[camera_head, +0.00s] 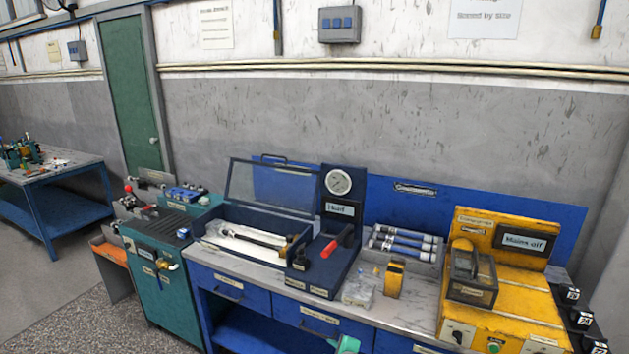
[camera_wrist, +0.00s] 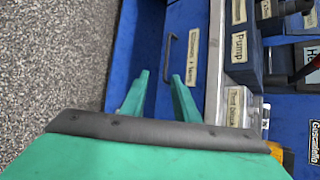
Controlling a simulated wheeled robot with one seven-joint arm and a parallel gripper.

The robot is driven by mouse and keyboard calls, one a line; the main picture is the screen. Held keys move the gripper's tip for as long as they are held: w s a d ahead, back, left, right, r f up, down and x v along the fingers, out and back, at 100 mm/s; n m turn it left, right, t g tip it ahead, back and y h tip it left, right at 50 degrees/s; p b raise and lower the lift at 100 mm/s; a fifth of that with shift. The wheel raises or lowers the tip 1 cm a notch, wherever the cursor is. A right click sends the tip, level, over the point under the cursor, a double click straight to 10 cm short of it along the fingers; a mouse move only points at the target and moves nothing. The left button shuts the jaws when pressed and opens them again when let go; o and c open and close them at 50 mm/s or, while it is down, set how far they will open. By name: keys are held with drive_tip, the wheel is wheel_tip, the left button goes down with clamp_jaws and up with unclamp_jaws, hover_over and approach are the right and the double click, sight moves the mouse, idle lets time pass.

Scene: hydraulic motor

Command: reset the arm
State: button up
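My gripper (camera_wrist: 159,76) is green, and its two fingers stand apart with nothing between them in the wrist view. It points at the blue drawer fronts below the worktop. In the head view only a small green part of my gripper (camera_head: 347,344) shows at the bottom edge, in front of the bench. A blue drawer (camera_wrist: 180,62) with a dark handle lies just beyond the fingertips in the wrist view. I cannot tell the exact gap to it.
A teal cabinet (camera_head: 160,305) stands left. Free floor (camera_head: 60,325) lies at the lower left.

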drive_tip(key=s+d+f+n+h, duration=0.1)
drive_tip(key=s+f+n, duration=0.1)
drive_tip(key=s+f, duration=0.35)
drive_tip(key=s+d+f+n+t+h, duration=0.1)
drive_tip(key=s+d+f+n, duration=0.1)
drive_tip(key=s, duration=0.7)
drive_tip(key=s+d+f+n+h, duration=0.15)
drive_tip(key=s+f, duration=0.25)
drive_tip(key=s, duration=0.4)
drive_tip(key=s+a+r+n+t, duration=0.25)
drive_tip(key=s+n, duration=0.45)
drive_tip(key=s, duration=1)
drive_tip(key=s+a+r+n+t, duration=0.1)
drive_tip(key=s+a+r+n, duration=0.2)
drive_tip(key=s+r, duration=0.6)
drive_tip(key=s+a+r+n+t, duration=0.1)
drive_tip(key=s+a+r+n, duration=0.3)
drive_tip(key=s+r, duration=0.6)
drive_tip(key=shift+r+n, duration=0.15)
drive_tip(key=shift+n, duration=0.3)
